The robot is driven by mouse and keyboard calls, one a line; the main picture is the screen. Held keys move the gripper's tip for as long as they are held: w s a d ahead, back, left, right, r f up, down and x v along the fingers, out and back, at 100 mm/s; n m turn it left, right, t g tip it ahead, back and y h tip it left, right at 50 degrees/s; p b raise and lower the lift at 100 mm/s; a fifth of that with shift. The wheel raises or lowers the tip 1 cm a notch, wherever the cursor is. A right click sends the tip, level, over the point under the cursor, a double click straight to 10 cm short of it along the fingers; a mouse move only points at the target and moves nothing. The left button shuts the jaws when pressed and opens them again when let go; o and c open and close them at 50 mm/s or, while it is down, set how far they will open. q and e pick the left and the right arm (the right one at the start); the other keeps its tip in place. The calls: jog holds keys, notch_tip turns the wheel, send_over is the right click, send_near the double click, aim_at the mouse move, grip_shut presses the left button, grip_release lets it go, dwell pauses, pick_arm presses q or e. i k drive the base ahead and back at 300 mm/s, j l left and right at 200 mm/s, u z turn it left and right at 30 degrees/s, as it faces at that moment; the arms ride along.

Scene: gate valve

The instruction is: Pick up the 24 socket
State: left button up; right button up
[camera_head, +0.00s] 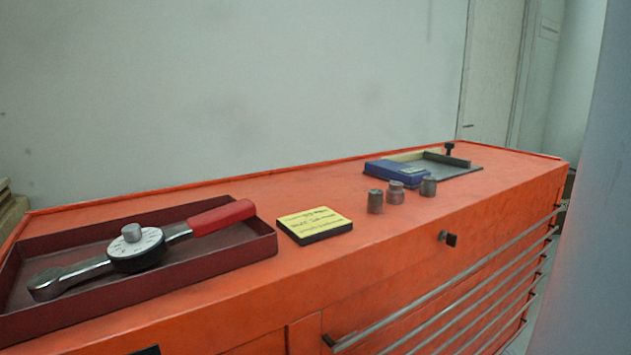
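Three small grey metal sockets stand upright on the orange tool cabinet, right of centre: a left socket (375,201), a middle socket (395,192) and a right socket (428,186). The middle one looks slightly browner and partly overlaps the blue case behind it. No size marks are readable, so I cannot tell which is the 24 socket. Neither of my grippers is in view.
A dark red tray (262,243) at the left holds a torque wrench (135,248) with a red handle. A yellow-topped note pad (315,224) lies between tray and sockets. A blue case (385,170) is behind the sockets. The orange cabinet top (290,295) is clear in front.

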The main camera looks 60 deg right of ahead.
aim_at(376, 199)
jog(key=l+z, duration=0.15)
jog(key=z, duration=0.3)
jog(key=l+z, duration=0.15)
jog(key=z, duration=0.3)
jog(key=l+z, duration=0.15)
jog(key=z, duration=0.3)
jog(key=l+z, duration=0.15)
jog(key=z, duration=0.35)
jog(key=i+l, duration=0.15)
jog(key=l, duration=0.2)
